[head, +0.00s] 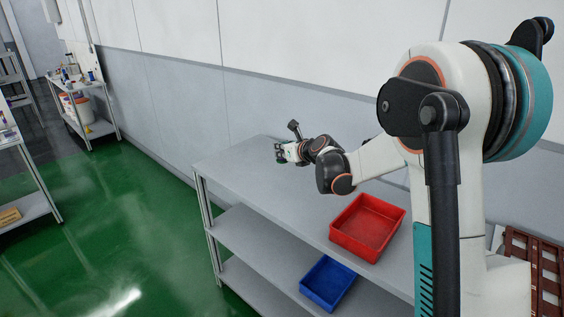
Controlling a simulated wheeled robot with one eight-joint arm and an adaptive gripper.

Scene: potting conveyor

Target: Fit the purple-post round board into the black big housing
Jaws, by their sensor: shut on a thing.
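My gripper (281,153) is at the end of my arm, over the far left part of the grey table, pointing left. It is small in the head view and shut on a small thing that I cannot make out. I cannot tell whether this is the purple-post round board, as no purple shows. I cannot make out the black big housing anywhere in view.
A red bin (367,227) stands on the grey table (237,172), near its front edge. A blue bin (327,283) sits on a lower shelf. A brown slotted rack (533,262) is at the right. Green floor (130,225) lies open to the left.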

